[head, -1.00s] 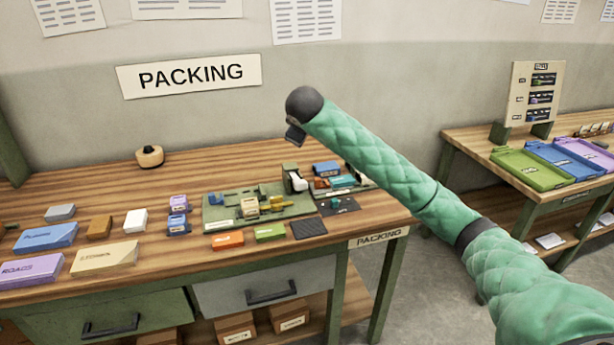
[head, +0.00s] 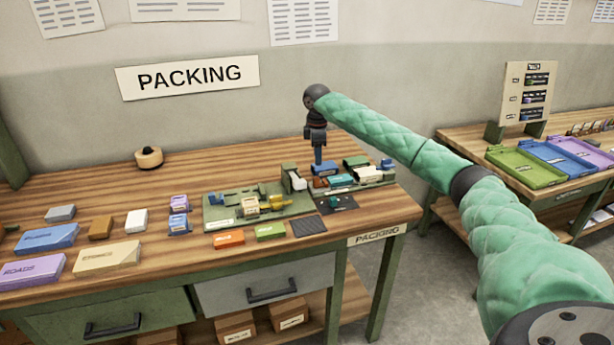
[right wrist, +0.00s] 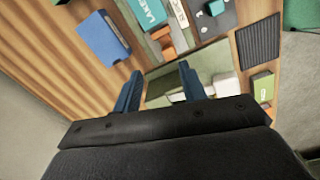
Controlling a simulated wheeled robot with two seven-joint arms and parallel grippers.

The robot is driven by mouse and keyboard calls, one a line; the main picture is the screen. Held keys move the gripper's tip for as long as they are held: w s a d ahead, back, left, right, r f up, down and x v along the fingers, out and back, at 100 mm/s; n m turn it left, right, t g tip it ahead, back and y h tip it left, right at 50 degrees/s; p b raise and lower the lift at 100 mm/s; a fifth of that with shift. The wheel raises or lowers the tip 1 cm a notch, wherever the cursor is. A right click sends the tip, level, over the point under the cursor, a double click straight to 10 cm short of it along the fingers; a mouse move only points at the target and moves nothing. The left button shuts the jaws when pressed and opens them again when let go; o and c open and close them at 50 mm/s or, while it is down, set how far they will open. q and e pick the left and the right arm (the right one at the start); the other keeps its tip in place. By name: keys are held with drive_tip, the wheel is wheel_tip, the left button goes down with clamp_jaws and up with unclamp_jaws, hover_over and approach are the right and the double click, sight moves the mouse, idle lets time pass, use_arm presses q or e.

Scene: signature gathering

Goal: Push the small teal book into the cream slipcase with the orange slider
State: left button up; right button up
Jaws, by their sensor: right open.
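My right gripper (head: 318,162) points down above the back of the packing table, beside the book rack. In the right wrist view its two blue fingers (right wrist: 160,68) are apart with nothing between them. A teal book (head: 341,181) lies in the rack to the right of the gripper; a teal book lettered "LAKE" also shows in the wrist view (right wrist: 147,12). My left gripper is out of view.
A blue book (head: 325,168) lies close to the gripper. Orange (head: 229,239) and green (head: 270,232) boxes and a ridged dark pad (head: 308,227) line the fixture's front. Larger boxes fill the table's left. The back middle of the tabletop is clear.

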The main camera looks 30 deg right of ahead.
sight(316, 178)
drive_tip(key=shift+s+a+n+y, duration=0.3)
drive_tip(key=shift+a+n, duration=0.2)
drive_tip(key=shift+n, duration=0.4)
drive_tip(key=shift+f+n, duration=0.1)
drive_tip(key=shift+n, duration=0.5)
use_arm(q)
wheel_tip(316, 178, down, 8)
drive_tip(key=p, duration=0.2)
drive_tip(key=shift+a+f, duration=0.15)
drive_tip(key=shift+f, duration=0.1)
use_arm(e)
drive_tip(key=shift+f, duration=3.8)
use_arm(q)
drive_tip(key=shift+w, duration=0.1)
use_arm(e)
clamp_jaws()
